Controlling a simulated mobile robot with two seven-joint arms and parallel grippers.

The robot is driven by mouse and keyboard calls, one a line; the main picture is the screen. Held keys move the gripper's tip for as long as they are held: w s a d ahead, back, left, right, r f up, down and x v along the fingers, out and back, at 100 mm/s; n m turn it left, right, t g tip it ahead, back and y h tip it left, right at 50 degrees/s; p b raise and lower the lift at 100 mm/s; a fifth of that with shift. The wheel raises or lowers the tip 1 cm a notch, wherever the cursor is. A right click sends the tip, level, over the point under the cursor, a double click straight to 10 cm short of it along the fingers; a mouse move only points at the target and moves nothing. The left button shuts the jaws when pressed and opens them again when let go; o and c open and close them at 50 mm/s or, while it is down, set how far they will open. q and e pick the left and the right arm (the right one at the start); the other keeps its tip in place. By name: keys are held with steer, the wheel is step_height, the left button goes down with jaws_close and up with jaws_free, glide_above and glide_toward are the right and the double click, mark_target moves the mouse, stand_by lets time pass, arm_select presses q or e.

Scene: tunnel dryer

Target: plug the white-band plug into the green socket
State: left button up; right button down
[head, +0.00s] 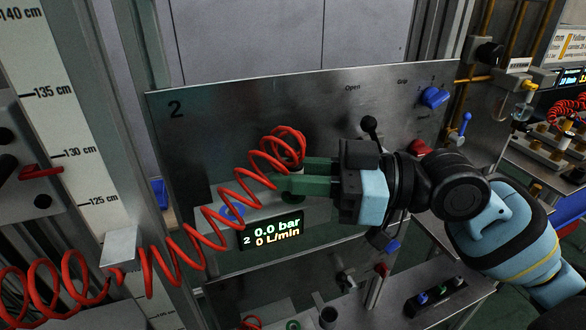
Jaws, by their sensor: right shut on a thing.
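My right gripper (290,175) reaches in from the right, in front of the metal panel marked 2. Its dark green fingers are closed at the end of a red coiled hose (215,215). The plug on that hose is hidden between the fingers and behind the coils, so I cannot see its white band. My left gripper is not in view.
The panel (330,105) carries a display (272,235) reading 0.0 bar and 0 L/min, and a blue knob (434,97) at right. A height scale (70,110) stands at left. A small black rack (436,297) with coloured pieces lies lower right. The hose sags left across the front.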

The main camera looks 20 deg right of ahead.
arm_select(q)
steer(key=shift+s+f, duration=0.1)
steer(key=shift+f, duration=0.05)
arm_select(e)
steer(key=shift+f, duration=0.2)
steer(key=c, duration=1.2)
jaws_free()
arm_select(q)
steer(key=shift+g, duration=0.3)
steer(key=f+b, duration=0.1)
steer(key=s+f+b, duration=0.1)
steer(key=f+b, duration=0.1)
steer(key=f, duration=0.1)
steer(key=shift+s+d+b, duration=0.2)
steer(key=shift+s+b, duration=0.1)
steer(key=shift+b, duration=0.05)
arm_select(e)
steer(key=v, duration=0.7)
steer(key=shift+s+d, duration=0.2)
steer(key=shift+d, duration=0.15)
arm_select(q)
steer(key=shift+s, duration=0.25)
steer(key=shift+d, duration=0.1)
